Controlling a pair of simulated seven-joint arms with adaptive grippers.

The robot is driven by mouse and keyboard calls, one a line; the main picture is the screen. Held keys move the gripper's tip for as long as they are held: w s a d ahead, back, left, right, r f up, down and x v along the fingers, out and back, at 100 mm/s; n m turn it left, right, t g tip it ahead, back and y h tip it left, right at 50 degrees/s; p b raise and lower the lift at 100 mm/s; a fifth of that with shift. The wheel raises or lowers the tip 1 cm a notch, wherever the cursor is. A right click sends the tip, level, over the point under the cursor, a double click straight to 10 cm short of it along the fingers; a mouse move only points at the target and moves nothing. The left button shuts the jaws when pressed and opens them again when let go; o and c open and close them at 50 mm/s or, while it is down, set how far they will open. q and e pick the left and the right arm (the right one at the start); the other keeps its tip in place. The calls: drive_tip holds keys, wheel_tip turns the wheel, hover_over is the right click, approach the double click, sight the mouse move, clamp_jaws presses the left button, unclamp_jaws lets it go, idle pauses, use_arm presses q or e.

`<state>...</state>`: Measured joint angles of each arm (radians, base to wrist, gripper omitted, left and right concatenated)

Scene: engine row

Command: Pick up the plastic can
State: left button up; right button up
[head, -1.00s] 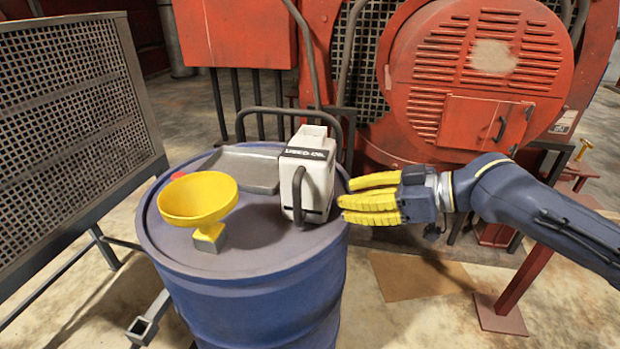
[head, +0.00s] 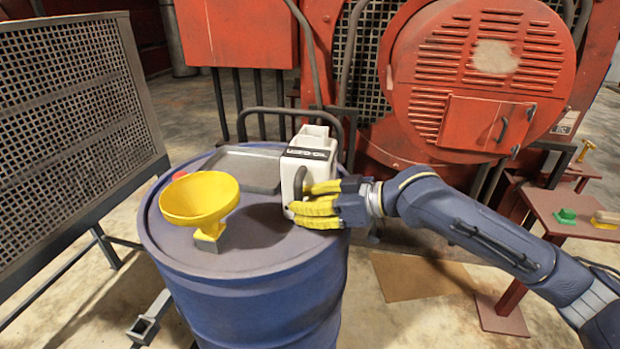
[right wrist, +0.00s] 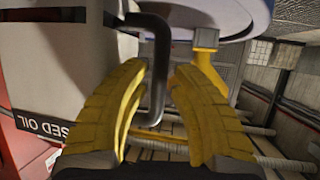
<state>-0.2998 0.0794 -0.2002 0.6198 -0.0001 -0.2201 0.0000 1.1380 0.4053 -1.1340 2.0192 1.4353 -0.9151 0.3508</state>
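The plastic can (head: 303,158) is white with a black "USED OIL" label and stands upright on the blue drum (head: 245,300). My right gripper (head: 308,200) has yellow ribbed fingers and is at the can's near right side. In the right wrist view the can (right wrist: 50,70) fills the left, and its dark handle (right wrist: 158,75) shows between the spread fingers of the gripper (right wrist: 160,85). The fingers look apart, with gaps to the handle. They hide the can's lower part in the head view. My left gripper is not in view.
A yellow funnel (head: 199,198) stands left of the can on the drum. A grey metal tray (head: 245,168) lies behind it, and a small red object (head: 180,175) sits near the drum's left edge. A red engine (head: 480,80) stands behind. A small red table (head: 560,212) is at right.

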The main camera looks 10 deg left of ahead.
drive_tip(key=shift+x, duration=0.85)
drive_tip(key=shift+o, duration=0.4)
clamp_jaws()
drive_tip(key=shift+r, duration=0.1)
